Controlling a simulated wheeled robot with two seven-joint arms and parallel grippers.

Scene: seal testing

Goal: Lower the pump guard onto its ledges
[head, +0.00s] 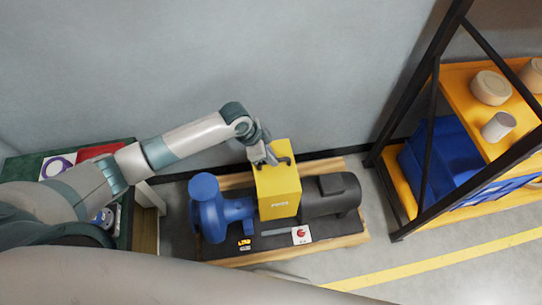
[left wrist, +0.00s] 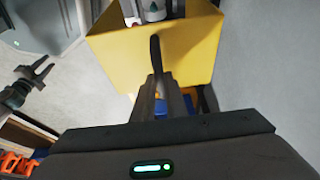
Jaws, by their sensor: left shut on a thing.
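The pump guard is a yellow box (head: 279,198) with a dark handle on top, between the blue pump and the black motor in the head view. My left gripper (head: 268,158) is shut on its handle. In the left wrist view, the yellow guard (left wrist: 118,60) fills the upper middle, with the dark handle (left wrist: 155,50) at the fingers. The guard looks upright. Its lower edge and the ledges are hidden, so I cannot tell whether it touches them. My right gripper (left wrist: 40,75) shows at the left of the left wrist view, fingers apart and empty.
The blue pump (head: 207,208) is close left of the guard and the black motor (head: 331,194) close right. They sit on a dark base with wooden beams (head: 345,242). A black-framed shelf (head: 432,130) with a blue bin (head: 440,155) stands right. A green-topped table (head: 22,168) is left.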

